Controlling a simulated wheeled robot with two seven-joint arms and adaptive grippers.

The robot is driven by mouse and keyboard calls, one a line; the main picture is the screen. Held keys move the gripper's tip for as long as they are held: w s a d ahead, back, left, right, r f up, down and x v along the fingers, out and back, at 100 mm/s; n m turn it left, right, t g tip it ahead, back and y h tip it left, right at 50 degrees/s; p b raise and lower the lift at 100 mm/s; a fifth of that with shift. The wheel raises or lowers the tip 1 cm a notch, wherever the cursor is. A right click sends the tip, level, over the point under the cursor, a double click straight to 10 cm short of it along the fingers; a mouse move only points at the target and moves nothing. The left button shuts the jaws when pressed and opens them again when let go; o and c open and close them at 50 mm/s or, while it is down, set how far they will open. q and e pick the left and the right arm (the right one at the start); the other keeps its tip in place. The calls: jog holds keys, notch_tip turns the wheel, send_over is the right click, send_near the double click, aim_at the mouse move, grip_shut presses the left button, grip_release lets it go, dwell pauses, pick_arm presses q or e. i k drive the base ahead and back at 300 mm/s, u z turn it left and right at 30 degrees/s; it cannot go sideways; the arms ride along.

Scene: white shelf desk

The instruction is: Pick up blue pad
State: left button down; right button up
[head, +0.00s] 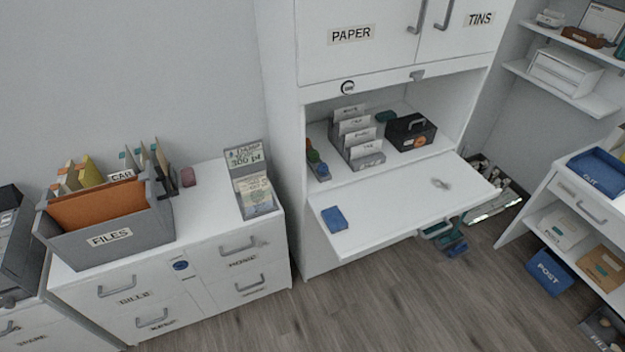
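A blue pad (334,219) lies flat near the left front corner of the fold-down white desk board (395,211). Nothing covers it, and bare board surrounds it. Neither of my grippers shows in the head view.
In the desk alcove stand a grey sorter (357,145) and a black box (408,132). A small grey item (440,184) lies on the board's right. Floor (400,300) before the board is clear.

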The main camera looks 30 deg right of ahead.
aim_at(333, 217)
jog(key=z, duration=1.1)
